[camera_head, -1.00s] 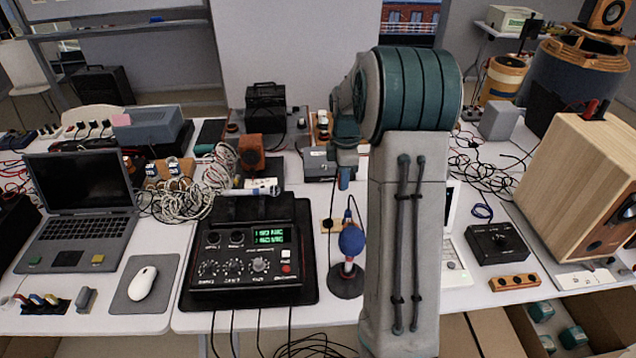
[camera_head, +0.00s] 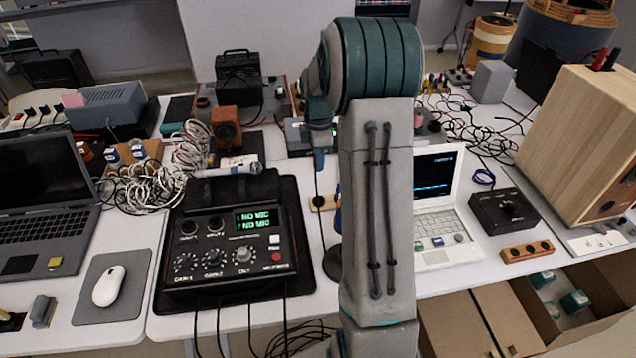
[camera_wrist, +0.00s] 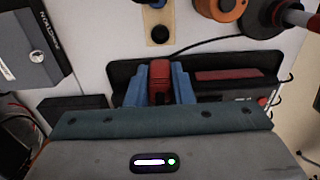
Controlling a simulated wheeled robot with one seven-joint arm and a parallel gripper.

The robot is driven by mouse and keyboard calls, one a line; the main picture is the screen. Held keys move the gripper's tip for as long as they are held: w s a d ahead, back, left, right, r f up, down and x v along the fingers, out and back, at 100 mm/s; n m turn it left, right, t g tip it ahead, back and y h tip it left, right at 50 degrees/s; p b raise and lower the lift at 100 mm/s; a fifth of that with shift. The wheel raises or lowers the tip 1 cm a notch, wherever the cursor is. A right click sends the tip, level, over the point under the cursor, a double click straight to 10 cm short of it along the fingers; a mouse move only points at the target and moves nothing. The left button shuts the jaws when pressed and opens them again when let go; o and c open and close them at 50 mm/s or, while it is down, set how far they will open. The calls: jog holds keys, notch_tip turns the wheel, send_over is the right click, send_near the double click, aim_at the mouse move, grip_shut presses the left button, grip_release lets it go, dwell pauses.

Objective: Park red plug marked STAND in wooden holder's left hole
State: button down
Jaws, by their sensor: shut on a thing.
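My gripper (camera_wrist: 160,88) has blue fingers shut on a red plug (camera_wrist: 160,70); no marking on the plug is readable. A pale wooden holder (camera_wrist: 158,18) lies on the white table beyond the fingers, apart from the plug. One dark round hole shows in its near part, and something dark sits at its far end, cut by the picture edge. In the head view the holder (camera_head: 317,202) lies right of the black mixer, partly hidden by my arm. There my gripper (camera_head: 319,160) hangs above it with a thin cable below; the plug is hidden.
The black mixer (camera_head: 222,280) with a green display stands left of the holder. A round dark stand base (camera_wrist: 268,18) and an orange ring (camera_wrist: 221,6) are close by. A white laptop (camera_head: 440,225) and an orange-brown block with several holes (camera_head: 522,250) are to the right.

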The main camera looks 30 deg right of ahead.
jog(key=shift+f+b, duration=3.4)
jog(key=shift+f, duration=2.85)
jog(key=shift+d+f, duration=0.1)
jog(key=shift+f, duration=0.1)
jog(key=c, duration=1.2)
grip_release()
notch_tip(320, 180, up, 13)
jog(key=shift+f+p, duration=0.1)
jog(key=shift+p, duration=0.3)
jog(key=shift+s+r, duration=0.1)
jog(key=shift+r, duration=0.5)
